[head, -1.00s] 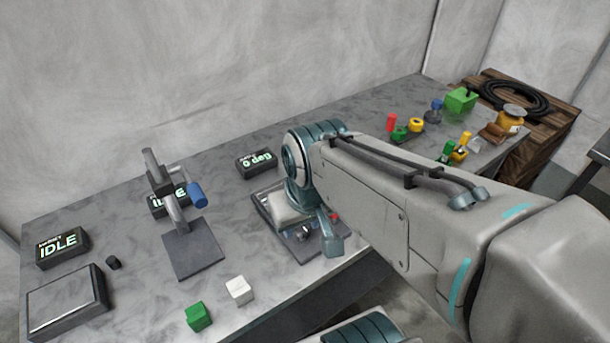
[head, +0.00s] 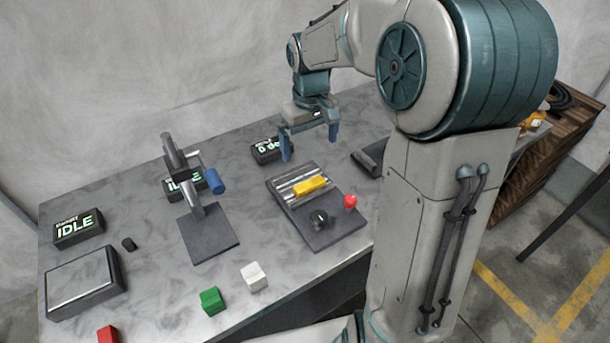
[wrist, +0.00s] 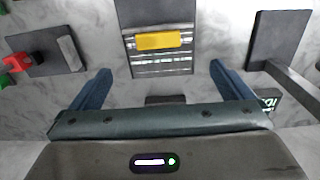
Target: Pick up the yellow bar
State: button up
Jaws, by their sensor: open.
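The yellow bar (head: 310,187) lies flat on the ridged metal plate of a dark grey fixture (head: 325,236) on the table. In the wrist view the yellow bar (wrist: 158,40) shows ahead of the fingers, near the top middle. My gripper (head: 311,146) is open and empty, raised above the table behind the bar in the head view. In the wrist view its two blue fingers (wrist: 157,78) stand wide apart, with the bar lying between their lines and beyond the tips.
A press with a blue handle (head: 213,181) stands to the left. Green (head: 211,301), white (head: 254,276) and red (head: 107,334) blocks lie near the front edge. A small display (head: 266,151) stands behind the fixture.

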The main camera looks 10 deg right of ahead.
send_over(309, 183)
jog(key=f, duration=0.9)
jog(key=shift+s+a, duration=0.1)
jog(key=shift+s, duration=0.15)
jog(key=shift+w+f+p, duration=0.2)
jog(key=shift+f+p, duration=0.55)
jog(key=shift+f, duration=1.8)
jog(key=shift+c, duration=0.3)
jog(key=c, duration=1.3)
jog(key=shift+r, duration=0.1)
jog(key=shift+c, duration=0.2)
